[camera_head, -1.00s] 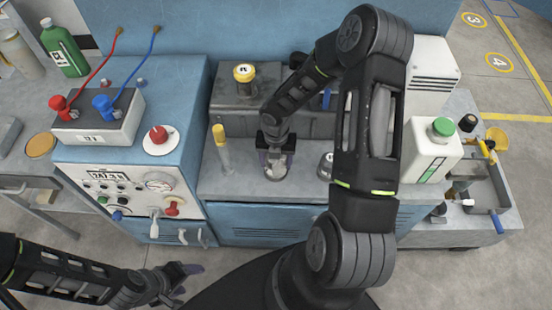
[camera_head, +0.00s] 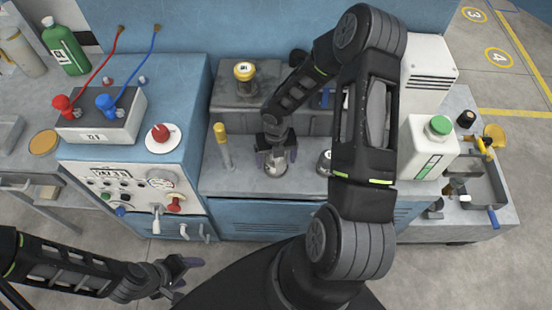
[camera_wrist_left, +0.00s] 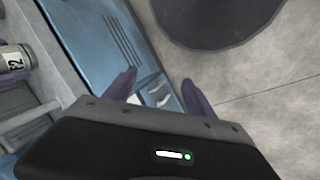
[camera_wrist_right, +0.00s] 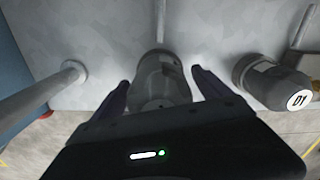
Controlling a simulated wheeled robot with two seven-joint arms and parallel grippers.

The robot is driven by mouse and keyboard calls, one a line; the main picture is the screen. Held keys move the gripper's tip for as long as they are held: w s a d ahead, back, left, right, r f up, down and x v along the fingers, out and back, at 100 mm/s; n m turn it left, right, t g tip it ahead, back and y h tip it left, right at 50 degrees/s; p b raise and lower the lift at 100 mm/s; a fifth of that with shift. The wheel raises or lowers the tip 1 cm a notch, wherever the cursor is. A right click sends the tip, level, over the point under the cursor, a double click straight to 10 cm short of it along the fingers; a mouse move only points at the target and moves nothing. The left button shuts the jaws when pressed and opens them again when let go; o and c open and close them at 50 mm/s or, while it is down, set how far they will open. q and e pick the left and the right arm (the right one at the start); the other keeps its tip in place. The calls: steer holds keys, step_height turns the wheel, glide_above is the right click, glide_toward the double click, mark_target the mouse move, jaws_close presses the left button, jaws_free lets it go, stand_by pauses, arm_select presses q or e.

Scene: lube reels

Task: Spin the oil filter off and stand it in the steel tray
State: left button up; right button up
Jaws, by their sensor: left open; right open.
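A grey metal cylinder (camera_wrist_right: 160,80), likely the oil filter, stands on the bench top. It shows in the head view (camera_head: 276,169) under my right gripper (camera_head: 277,156). In the right wrist view my right gripper (camera_wrist_right: 160,82) is open, with one finger on each side of the cylinder; I cannot tell whether they touch it. My left gripper (camera_head: 181,274) is open and empty, low in front of the bench. It also shows in the left wrist view (camera_wrist_left: 158,92). A grey tray (camera_head: 503,200) with loose parts is at the right; I cannot tell whether it is the steel tray.
A canister marked D1 (camera_wrist_right: 285,88) stands right of the cylinder. A yellow-topped post (camera_head: 223,148) stands to its left. A yellow-capped pot (camera_head: 245,85) is behind. The control cabinet (camera_head: 130,205) is at the left, and a white green-capped container (camera_head: 427,150) at the right.

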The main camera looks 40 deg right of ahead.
step_height(320, 180, up, 7)
steer(key=shift+r, duration=0.1)
arm_select(q)
steer(key=shift+s+a+f+g, duration=0.35)
steer(key=shift+s+f, duration=0.2)
steer(key=shift+f, duration=0.1)
arm_select(e)
steer(key=shift+r, duration=0.3)
steer(key=shift+r, duration=0.1)
step_height(320, 180, up, 2)
steer(key=shift+r, duration=1.4)
arm_select(q)
steer(key=shift+r, duration=0.25)
